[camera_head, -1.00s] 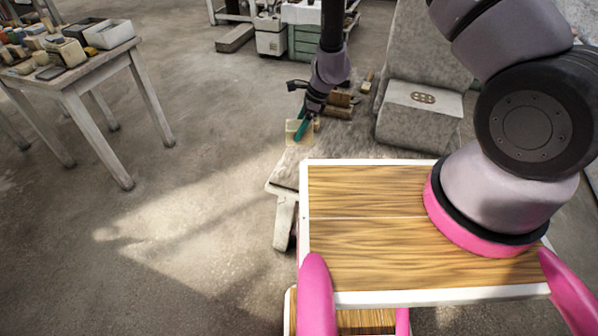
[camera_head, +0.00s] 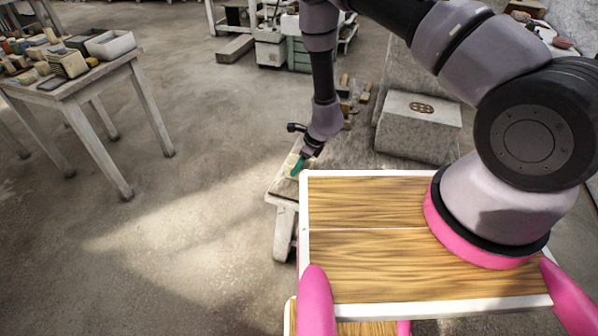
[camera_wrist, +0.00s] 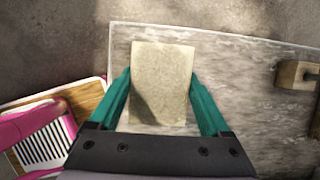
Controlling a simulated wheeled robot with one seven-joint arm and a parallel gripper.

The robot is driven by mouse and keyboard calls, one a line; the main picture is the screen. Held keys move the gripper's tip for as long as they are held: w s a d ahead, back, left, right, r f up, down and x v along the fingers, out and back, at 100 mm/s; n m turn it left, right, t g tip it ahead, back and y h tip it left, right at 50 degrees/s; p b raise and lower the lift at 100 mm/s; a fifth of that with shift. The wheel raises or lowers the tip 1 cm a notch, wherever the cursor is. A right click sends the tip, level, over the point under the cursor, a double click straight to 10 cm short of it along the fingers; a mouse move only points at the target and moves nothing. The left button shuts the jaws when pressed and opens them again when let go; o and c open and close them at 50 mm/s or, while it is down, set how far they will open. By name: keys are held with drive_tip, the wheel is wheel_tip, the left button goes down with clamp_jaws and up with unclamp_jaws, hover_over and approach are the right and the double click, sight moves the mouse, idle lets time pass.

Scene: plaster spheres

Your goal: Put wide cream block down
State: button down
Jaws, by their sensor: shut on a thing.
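The wide cream block (camera_wrist: 160,88) is a flat, pale, upright rectangle in the wrist view, between the teal fingers of my gripper (camera_wrist: 160,79). My gripper is shut on its two sides. Below it lies the worn grey-white top of a low bench (camera_wrist: 235,85). In the head view my gripper (camera_head: 298,165) is over the left part of this bench (camera_head: 284,186), just beyond my wooden deck. The block is small there and partly hidden by the fingers. I cannot tell whether it touches the bench top.
A small tan block (camera_wrist: 297,75) is on the bench at the right of the wrist view. A stone block (camera_head: 418,125) stands beyond my deck. A table (camera_head: 80,90) with many small items and a white tray (camera_head: 110,44) is at left. Open floor lies between.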

drive_tip(key=shift+f, duration=1.8)
unclamp_jaws()
drive_tip(key=shift+f, duration=0.15)
drive_tip(key=v, duration=1.2)
